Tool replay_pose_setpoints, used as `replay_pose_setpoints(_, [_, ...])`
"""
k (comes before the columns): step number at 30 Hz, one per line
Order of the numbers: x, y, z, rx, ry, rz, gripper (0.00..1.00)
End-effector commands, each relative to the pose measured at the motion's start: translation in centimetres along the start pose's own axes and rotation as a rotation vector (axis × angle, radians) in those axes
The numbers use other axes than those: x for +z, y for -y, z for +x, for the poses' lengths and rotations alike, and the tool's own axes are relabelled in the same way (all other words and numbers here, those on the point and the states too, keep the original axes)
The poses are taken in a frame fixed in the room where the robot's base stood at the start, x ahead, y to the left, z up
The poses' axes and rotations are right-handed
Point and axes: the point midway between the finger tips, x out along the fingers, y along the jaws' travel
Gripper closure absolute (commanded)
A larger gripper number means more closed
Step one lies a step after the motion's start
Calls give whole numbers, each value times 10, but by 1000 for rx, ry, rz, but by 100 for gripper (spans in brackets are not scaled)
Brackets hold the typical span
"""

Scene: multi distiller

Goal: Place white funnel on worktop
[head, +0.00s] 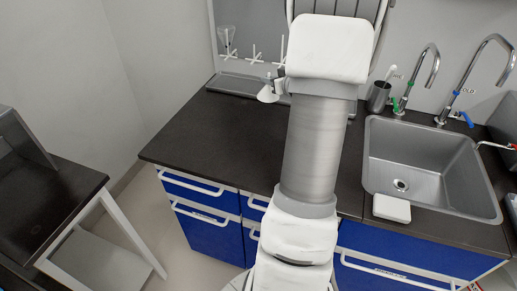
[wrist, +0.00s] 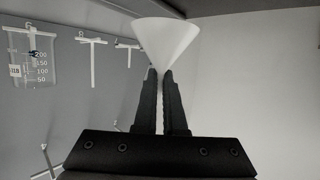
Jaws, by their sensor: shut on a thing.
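In the wrist view, my gripper (wrist: 161,75) is shut on the white funnel (wrist: 166,38), gripping it at its narrow end with the wide mouth facing away from the fingers. In the head view the white funnel (head: 267,94) shows to the left of my arm, near the back of the dark worktop (head: 205,130). My arm hides most of the gripper there. I cannot tell whether the funnel touches the worktop.
A grey drying rack (head: 245,55) with pegs and a hanging beaker (wrist: 33,62) stands at the back wall. A sink (head: 425,165) with taps and a dark cup (head: 379,97) are on the right. The worktop's left part is clear.

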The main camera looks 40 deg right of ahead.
Motion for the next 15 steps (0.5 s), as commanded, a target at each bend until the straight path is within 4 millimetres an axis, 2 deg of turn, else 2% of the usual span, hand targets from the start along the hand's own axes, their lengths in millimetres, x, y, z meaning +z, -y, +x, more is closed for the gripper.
replay_pose_setpoints(1, [17, -21, -7, 19, -1, 6, 100])
replay_pose_setpoints(3, [28, -39, -18, 33, 0, 12, 100])
replay_pose_setpoints(7, [39, -61, -32, 49, 0, 18, 100])
replay_pose_setpoints(11, [46, -62, -34, 52, -1, 20, 100])
replay_pose_setpoints(15, [59, -38, -22, 49, 0, 21, 100])
